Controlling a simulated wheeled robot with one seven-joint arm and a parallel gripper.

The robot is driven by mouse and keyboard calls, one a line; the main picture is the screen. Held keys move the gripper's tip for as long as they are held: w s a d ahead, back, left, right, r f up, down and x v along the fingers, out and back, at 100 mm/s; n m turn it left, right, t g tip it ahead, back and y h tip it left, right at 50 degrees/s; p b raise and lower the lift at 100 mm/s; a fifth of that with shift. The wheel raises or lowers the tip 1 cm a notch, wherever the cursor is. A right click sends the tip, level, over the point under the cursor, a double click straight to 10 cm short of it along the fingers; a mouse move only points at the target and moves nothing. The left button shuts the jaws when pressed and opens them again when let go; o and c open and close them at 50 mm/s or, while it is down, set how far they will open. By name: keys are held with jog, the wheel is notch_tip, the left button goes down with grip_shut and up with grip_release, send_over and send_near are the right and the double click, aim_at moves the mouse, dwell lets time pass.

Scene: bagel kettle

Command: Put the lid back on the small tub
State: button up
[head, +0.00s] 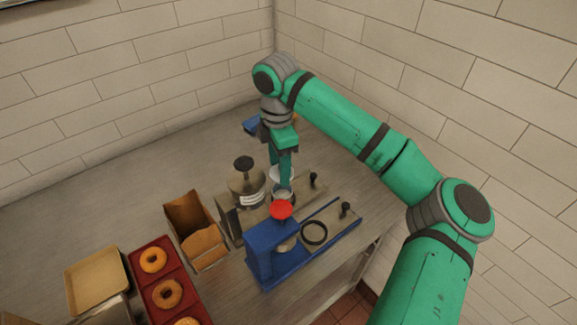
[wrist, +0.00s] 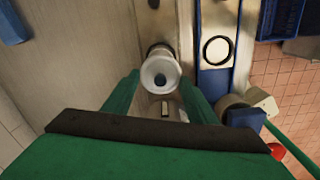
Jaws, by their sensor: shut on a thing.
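My gripper (wrist: 160,84) points down, its two green fingers on either side of a pale round piece with a dark centre, which looks like the lid (wrist: 149,73). The fingers are shut on it. In the head view my gripper (head: 284,180) is among the metal and blue devices. A small pale, clear-looking tub (head: 283,195) shows just at the fingertips. In the wrist view a dark-rimmed round shape sits directly behind the pale piece, largely hidden by it. I cannot tell whether the lid touches the tub.
A blue device with a red knob (head: 281,209) and a black ring (head: 314,233) stands close in front. A cardboard box (head: 188,215) and a red tray of bagels (head: 143,240) lie further left. The back-left counter is clear.

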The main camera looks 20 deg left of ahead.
jog(key=shift+f, duration=3.1)
jog(key=shift+f, duration=0.2)
jog(key=o, duration=1.5)
jog(key=shift+o, duration=0.2)
jog(key=shift+r, duration=0.1)
jog(key=shift+r, duration=3.45)
grip_shut()
